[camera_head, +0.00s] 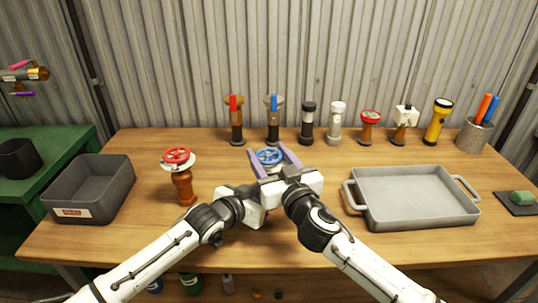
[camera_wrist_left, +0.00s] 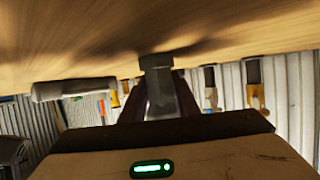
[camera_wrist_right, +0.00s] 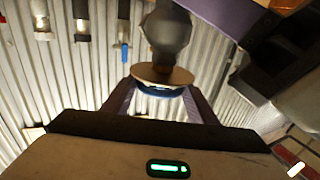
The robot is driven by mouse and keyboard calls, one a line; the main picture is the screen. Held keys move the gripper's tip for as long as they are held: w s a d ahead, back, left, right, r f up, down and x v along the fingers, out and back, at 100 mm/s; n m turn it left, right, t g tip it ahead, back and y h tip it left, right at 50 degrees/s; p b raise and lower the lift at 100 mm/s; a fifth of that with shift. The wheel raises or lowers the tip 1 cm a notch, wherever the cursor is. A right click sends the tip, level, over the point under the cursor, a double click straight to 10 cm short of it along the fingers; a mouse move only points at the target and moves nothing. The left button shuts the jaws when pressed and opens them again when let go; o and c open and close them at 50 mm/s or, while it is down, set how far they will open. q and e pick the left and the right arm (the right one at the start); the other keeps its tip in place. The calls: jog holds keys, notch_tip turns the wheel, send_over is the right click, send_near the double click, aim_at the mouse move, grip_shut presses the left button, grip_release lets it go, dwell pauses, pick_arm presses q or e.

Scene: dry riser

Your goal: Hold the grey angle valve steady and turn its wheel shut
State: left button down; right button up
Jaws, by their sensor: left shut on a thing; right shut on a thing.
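The grey angle valve's blue wheel (camera_head: 268,156) shows near the table's middle, between the purple fingers of my right gripper (camera_head: 269,151). In the right wrist view the blue wheel (camera_wrist_right: 160,91) sits between the fingers under a pale round plate, with the grey valve body (camera_wrist_right: 168,30) beyond. My right gripper is shut on the wheel. My left gripper (camera_wrist_left: 158,80) is shut on the grey valve body (camera_wrist_left: 160,90), low and close to the table top. In the head view the valve's lower body and the left fingertips are hidden behind my grippers.
An orange-brown valve with a red wheel (camera_head: 177,157) stands left of my grippers. A dark grey bin (camera_head: 90,190) is at the far left; a grey tray (camera_head: 415,196) is at the right. Several fittings and flashlights line the back, with a pen cup (camera_head: 474,134) at far right.

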aim_at(272, 163)
jog(key=shift+r+m+t+h, duration=0.2)
jog(key=shift+m+t+h, duration=0.25)
jog(key=shift+h, duration=0.45)
jog(key=shift+r+m+t+h, duration=0.15)
jog(key=shift+m+t+h, duration=0.1)
jog(key=shift+m+h, duration=0.55)
jog(key=shift+h, duration=0.3)
jog(key=shift+f, duration=0.1)
jog(key=o, duration=1)
jog(key=shift+o, duration=0.4)
jog(key=shift+s+f, duration=0.1)
jog(key=shift+f, duration=0.05)
jog(key=shift+s+d+f, duration=0.1)
jog(key=shift+s+f, duration=0.05)
jog(key=shift+s, duration=0.15)
jog(key=shift+s+d, duration=0.2)
jog(key=shift+s, duration=0.95)
jog(key=shift+s+d, duration=0.15)
jog(key=shift+s, duration=0.95)
jog(key=shift+s+d, duration=0.2)
jog(key=shift+s, duration=0.95)
